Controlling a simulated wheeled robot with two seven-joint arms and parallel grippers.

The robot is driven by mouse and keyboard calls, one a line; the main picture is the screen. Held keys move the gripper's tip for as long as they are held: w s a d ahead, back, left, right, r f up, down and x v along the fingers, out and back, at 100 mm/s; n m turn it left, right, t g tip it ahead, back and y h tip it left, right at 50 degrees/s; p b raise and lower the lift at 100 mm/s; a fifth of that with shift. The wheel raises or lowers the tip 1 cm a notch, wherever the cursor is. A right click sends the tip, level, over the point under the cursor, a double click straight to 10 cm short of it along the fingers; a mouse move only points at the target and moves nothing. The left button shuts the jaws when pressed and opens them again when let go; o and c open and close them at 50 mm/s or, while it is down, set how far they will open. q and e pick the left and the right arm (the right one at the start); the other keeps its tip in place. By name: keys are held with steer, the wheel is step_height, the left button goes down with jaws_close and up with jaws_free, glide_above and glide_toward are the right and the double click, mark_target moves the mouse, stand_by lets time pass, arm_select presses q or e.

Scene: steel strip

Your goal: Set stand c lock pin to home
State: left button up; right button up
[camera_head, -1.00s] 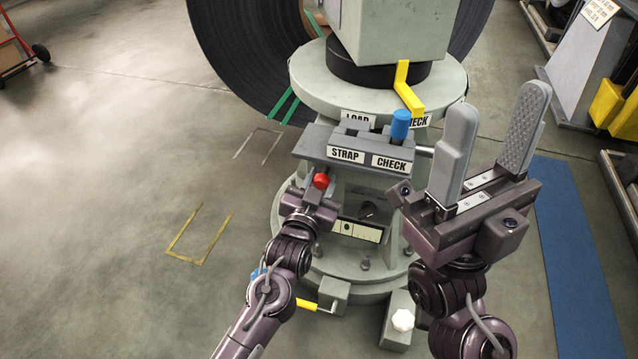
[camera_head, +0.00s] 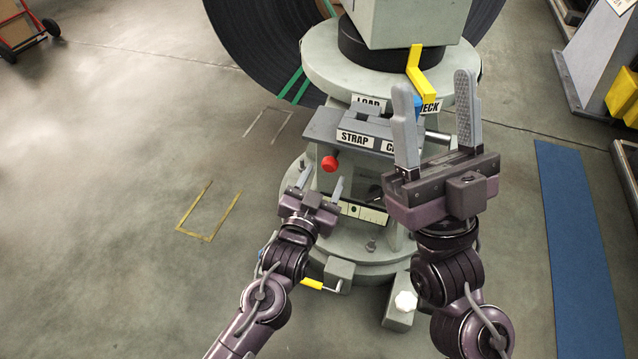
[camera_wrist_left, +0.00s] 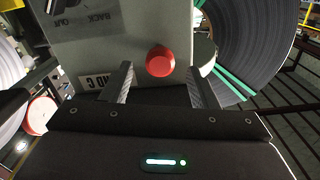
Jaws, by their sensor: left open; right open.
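A round red knob (camera_head: 329,163) sticks out from the side of the grey-green stand (camera_head: 340,85), below the plate marked STRAP. My right gripper (camera_head: 435,88) is open and empty, fingers up, in front of the stand's right side. It hides part of the CHECK label and the blue handle (camera_head: 418,103).
A yellow bent lever (camera_head: 417,70) hangs at the stand's upper ring. A large dark coil (camera_head: 255,50) with green straps stands behind. A yellow-handled part (camera_head: 312,284) and a white knob (camera_head: 405,301) are low at the base.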

arm_select(q)
steer(key=shift+v, duration=1.2)
arm_select(e)
steer(key=w+f+g+h, duration=0.1)
steer(key=w+a+f+g, duration=0.1)
steer(key=w+f, duration=0.1)
steer(key=shift+a+f+h, duration=0.2)
steer(key=shift+f+h, duration=0.05)
steer(key=shift+h, duration=0.15)
